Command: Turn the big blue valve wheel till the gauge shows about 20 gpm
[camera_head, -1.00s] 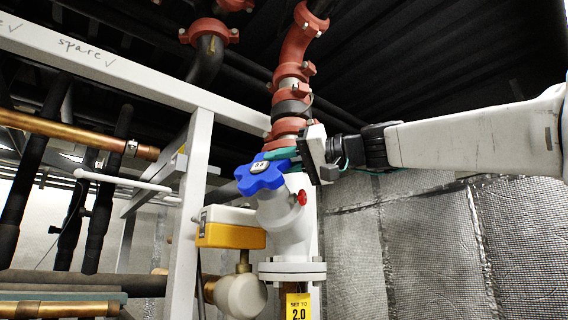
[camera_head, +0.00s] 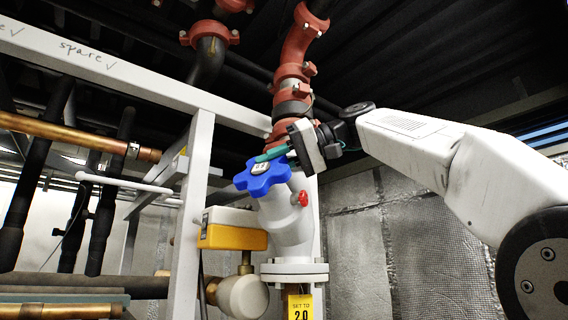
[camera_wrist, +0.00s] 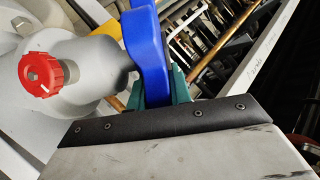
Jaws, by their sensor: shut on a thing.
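The big blue valve wheel (camera_head: 262,178) sits on top of a white valve body (camera_head: 290,226) in the middle of the head view. It has rounded lobes and a small pale display on its hub. My gripper (camera_head: 272,154) reaches in from the upper right, its green fingers shut on a lobe of the wheel. In the wrist view the blue wheel (camera_wrist: 146,50) stands between the green fingers (camera_wrist: 160,90). The reading on the hub display is too small to make out. No other gauge reading in gpm is legible.
A small red knob (camera_head: 303,198) sticks out of the valve body's right side, below my gripper. A yellow and white box (camera_head: 232,229) is at the left. White frame posts and copper pipes fill the left.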

